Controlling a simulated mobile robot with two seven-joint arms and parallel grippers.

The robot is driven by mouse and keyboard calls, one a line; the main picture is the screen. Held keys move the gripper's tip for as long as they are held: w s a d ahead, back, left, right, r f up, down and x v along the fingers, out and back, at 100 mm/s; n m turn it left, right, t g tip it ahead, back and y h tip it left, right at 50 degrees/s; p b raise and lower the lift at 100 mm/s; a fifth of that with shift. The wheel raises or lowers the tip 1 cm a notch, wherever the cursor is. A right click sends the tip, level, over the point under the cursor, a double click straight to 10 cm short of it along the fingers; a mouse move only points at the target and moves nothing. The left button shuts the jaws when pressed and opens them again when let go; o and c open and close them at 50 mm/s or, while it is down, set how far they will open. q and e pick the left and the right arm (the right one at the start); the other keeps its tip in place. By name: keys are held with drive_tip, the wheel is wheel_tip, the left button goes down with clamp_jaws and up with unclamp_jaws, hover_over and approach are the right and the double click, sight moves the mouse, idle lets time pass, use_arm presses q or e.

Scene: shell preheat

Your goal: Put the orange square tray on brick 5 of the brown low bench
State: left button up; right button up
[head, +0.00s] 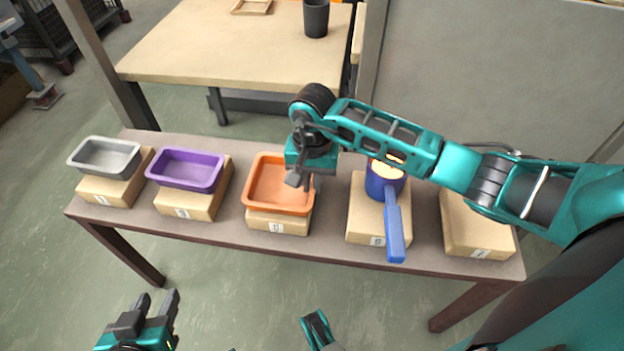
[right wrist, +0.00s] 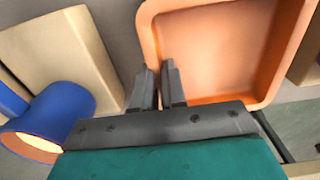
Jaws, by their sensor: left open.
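The orange square tray (head: 272,190) sits at the brick (head: 280,222) in the middle of the brown low bench (head: 335,252); it also shows in the right wrist view (right wrist: 225,50). I cannot tell whether it rests on the brick or is slightly raised. My right gripper (head: 301,186) reaches down at the tray's right side. In the right wrist view its fingers (right wrist: 160,80) are close together at the tray's wall, apparently pinching it. My left gripper (head: 157,303) is open and empty, low in front of the bench. The brick numbers are too small to read surely.
A grey tray (head: 105,157) and a purple tray (head: 186,170) sit on the bricks to the left. A blue pan (head: 384,185) stands on the brick to the right, its handle towards me. The rightmost brick (head: 478,230) is bare, partly under my right arm. A table (head: 230,50) stands behind.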

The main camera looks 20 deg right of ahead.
drive_tip(key=o, duration=0.3)
